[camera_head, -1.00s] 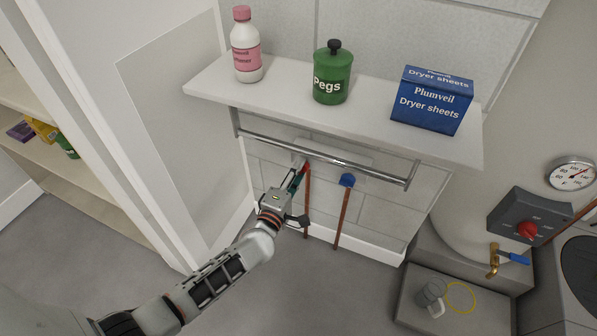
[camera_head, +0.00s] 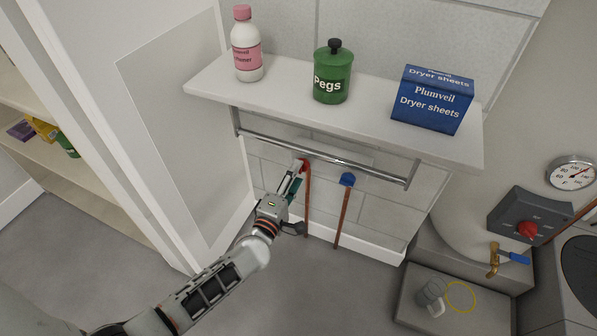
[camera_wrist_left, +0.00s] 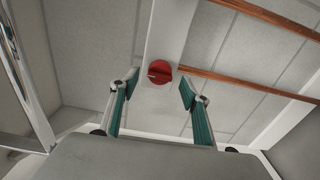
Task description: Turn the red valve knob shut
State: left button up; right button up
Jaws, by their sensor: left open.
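The red valve knob (camera_head: 304,166) sits on the wall under the shelf rail, at the top of a copper pipe. It is partly hidden by my left gripper in the head view. In the left wrist view the round red knob (camera_wrist_left: 160,72) is whole, with a raised grip bar across its face. My left gripper (camera_head: 296,174) is open and points at the knob. In the left wrist view its two fingertips (camera_wrist_left: 160,88) lie either side of the knob, with gaps to both. I cannot tell the remaining distance. My right gripper is not in view.
A blue valve knob (camera_head: 347,180) on a second pipe is close on the right. A metal rail (camera_head: 330,160) runs just above both, under the shelf (camera_head: 290,97) with a bottle, peg jar and dryer-sheet box. A heater control with a red dial (camera_head: 528,230) stands at right.

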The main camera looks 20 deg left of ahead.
pick_arm(q)
jog(key=s, duration=0.9)
jog(key=shift+s+a, duration=0.15)
jog(key=shift+s, duration=0.2)
